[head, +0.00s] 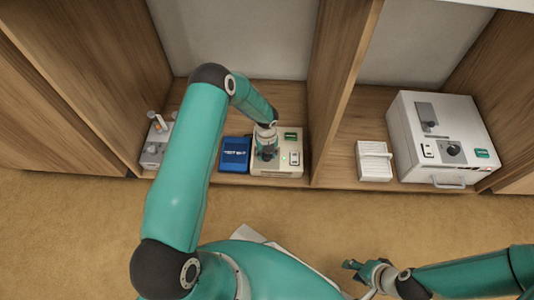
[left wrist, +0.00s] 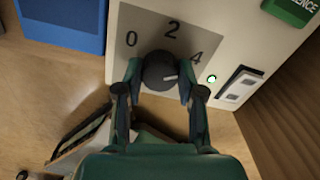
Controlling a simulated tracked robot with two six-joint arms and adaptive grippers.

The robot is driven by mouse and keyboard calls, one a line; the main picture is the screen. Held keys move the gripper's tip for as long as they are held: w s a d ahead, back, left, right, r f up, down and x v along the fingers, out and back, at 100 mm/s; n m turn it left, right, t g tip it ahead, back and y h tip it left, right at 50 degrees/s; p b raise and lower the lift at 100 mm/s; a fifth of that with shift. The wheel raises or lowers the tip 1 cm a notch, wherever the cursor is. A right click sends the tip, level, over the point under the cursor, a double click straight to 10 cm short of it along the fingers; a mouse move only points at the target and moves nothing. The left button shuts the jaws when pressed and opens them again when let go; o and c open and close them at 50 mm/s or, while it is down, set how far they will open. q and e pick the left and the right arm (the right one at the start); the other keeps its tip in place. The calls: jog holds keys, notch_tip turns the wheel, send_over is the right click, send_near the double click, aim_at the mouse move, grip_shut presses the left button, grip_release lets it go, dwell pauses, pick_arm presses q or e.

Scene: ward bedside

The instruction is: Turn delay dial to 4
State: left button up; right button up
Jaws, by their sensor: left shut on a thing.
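The delay dial (left wrist: 158,72) is a dark round knob on a pale panel, with 0, 2 and 4 printed around it. Its white pointer mark points to the right, on the side of the 4. My left gripper (left wrist: 160,76) has its fingers on both sides of the dial and is shut on it. In the head view, the cream device (head: 285,167) stands on the shelf, and my left gripper (head: 267,153) reaches down onto it and hides the dial. My right gripper (head: 355,268) is low and away from the shelf; its finger opening is unclear.
A blue box (head: 235,154) stands just left of the cream device. A grey unit with tubes (head: 154,150) is further left. A wooden divider (head: 338,90) separates these from a small white box (head: 374,161) and a large white machine (head: 440,135).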

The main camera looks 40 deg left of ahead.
dwell(0.4)
pick_arm(q)
jog(key=o, duration=1.1)
notch_tip(320, 180, up, 12)
jog(key=shift+f, duration=0.1)
